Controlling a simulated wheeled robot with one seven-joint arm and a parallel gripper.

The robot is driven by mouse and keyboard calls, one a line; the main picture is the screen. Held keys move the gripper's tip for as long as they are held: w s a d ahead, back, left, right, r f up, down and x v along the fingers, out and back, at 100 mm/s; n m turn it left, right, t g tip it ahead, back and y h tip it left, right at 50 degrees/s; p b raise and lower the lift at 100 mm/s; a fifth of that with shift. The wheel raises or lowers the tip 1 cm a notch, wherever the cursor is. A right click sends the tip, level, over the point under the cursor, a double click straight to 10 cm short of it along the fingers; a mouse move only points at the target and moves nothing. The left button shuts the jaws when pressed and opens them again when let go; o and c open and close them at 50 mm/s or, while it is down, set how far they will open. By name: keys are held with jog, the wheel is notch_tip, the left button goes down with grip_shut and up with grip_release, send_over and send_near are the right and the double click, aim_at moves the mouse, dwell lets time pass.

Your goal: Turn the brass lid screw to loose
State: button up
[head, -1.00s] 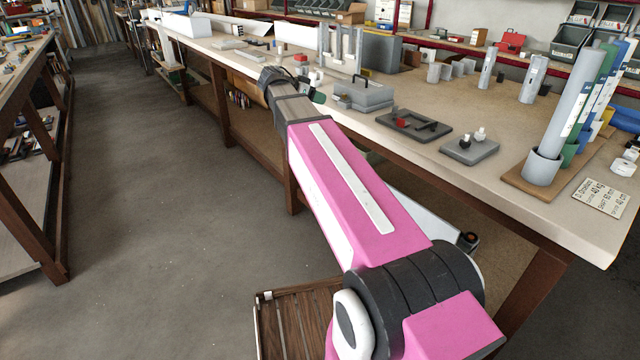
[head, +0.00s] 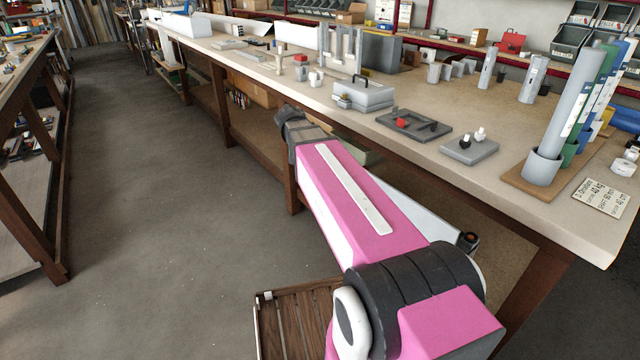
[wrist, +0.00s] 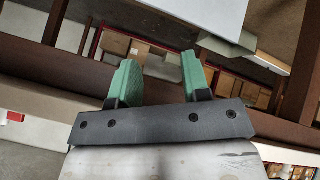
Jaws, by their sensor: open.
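A grey box (head: 365,96) with a dark handle on its lid sits near the front edge of the long bench in the head view. A small brass-coloured piece (head: 344,101) shows at its left front; it looks like the lid screw, but it is too small to tell how it is turned. My gripper shows in the wrist view with two green fingers (wrist: 158,72) apart and nothing between them. In the head view my forearm ends left of and below the box, in front of the bench edge, and the fingers are hidden. The box is not recognisable in the wrist view.
On the bench (head: 480,185), a dark tray with a red piece (head: 413,125) and a grey plate with knobs (head: 469,149) lie right of the box. Tall tubes (head: 560,120) stand at the right end. Cartons (wrist: 115,43) show beyond the fingers. The aisle floor is clear.

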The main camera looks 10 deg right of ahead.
jog(key=s+a+f+n+g+y, duration=0.1)
jog(key=s+f+n+y, duration=0.2)
jog(key=s+f, duration=0.3)
notch_tip(320, 180, down, 5)
jog(key=shift+s+a+r+n+y, duration=0.2)
jog(key=shift+s+a+n+y, duration=0.2)
jog(key=shift+n, duration=0.1)
jog(key=shift+d, duration=0.1)
